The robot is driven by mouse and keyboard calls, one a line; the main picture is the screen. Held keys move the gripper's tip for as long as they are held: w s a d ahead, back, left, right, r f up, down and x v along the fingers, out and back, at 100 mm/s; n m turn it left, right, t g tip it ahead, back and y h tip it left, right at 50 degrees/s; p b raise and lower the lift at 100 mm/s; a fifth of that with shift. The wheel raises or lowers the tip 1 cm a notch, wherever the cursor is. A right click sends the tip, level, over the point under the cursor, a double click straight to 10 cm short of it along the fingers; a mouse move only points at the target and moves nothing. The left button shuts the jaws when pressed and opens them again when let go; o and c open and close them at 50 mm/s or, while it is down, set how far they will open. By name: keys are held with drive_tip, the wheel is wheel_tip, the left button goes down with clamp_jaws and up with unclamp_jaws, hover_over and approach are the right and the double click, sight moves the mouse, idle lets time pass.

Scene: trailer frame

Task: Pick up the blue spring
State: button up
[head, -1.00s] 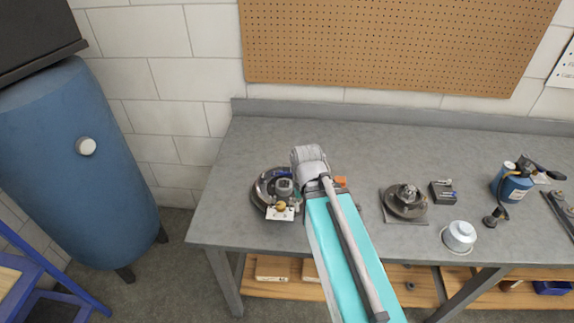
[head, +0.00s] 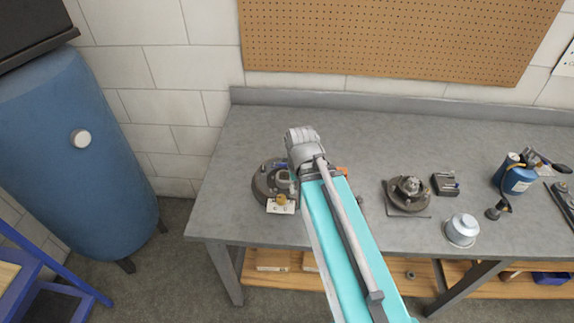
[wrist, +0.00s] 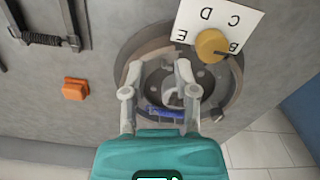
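The blue spring (wrist: 166,113) shows in the wrist view as a short blue coil on the round dark brake assembly (wrist: 133,47), near its lower edge. My gripper (wrist: 160,68) is above the assembly with its two fingers spread apart and nothing held between the tips. The spring appears between the fingers, nearer their bases in the picture; I cannot tell the height gap.
A lettered card (wrist: 207,18) and a brass knob (wrist: 211,45) are at the assembly's edge. An orange block (wrist: 75,89) lies beside it. The back of the bench is clear.

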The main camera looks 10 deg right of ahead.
drive_tip(key=shift+w+a+r+m, duration=0.15)
drive_tip(key=shift+w+r+m, duration=0.15)
drive_tip(key=shift+w+m, duration=0.15)
drive_tip(key=w+r+m+p, duration=0.45)
drive_tip(key=w+m, duration=0.25)
drive_tip(key=m, duration=0.2)
wheel_tip(320, 180, up, 4)
drive_tip(key=m+p, duration=0.4)
drive_tip(key=m, duration=0.7)
hover_over(286, 165)
drive_tip(key=shift+w+d+f, duration=0.15)
drive_tip(key=shift+w+d, duration=0.15)
drive_tip(key=shift+d, duration=0.15)
drive_tip(key=shift+f, duration=0.1)
wheel_tip(286, 165, down, 8)
drive_tip(key=b, duration=0.8)
drive_tip(key=shift+f, duration=0.2)
